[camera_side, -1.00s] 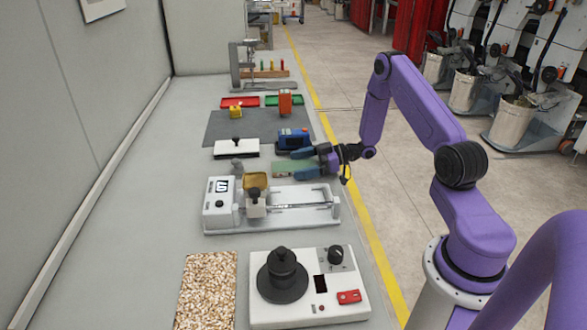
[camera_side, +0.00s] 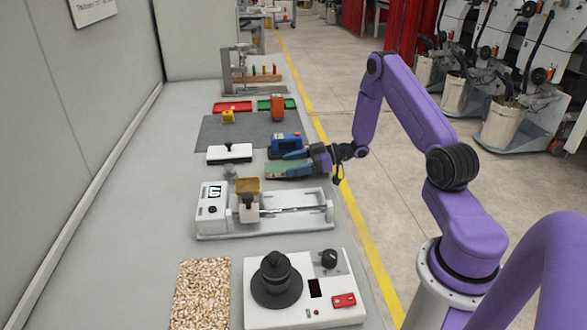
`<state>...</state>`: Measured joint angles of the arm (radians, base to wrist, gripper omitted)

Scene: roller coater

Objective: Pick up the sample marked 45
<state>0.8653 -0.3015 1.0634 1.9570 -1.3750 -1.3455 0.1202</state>
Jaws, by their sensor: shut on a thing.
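A flat green panel (camera_side: 279,168) lies at the right of the bench, behind the white roller coater; it appears to be the sample, but no number 45 is readable on it. My gripper (camera_side: 286,165) reaches in from the right, with its blue-grey fingers along the panel's two long sides, shut on it. The fingers hide part of the panel. I cannot tell whether the panel is raised off the bench.
The roller coater (camera_side: 210,225) stands in front, and a blue device (camera_side: 286,141) is close behind my gripper. A white block with a black handle (camera_side: 229,153) is to the left. A white machine with a black knob (camera_side: 318,318) and a speckled panel (camera_side: 202,293) are nearest.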

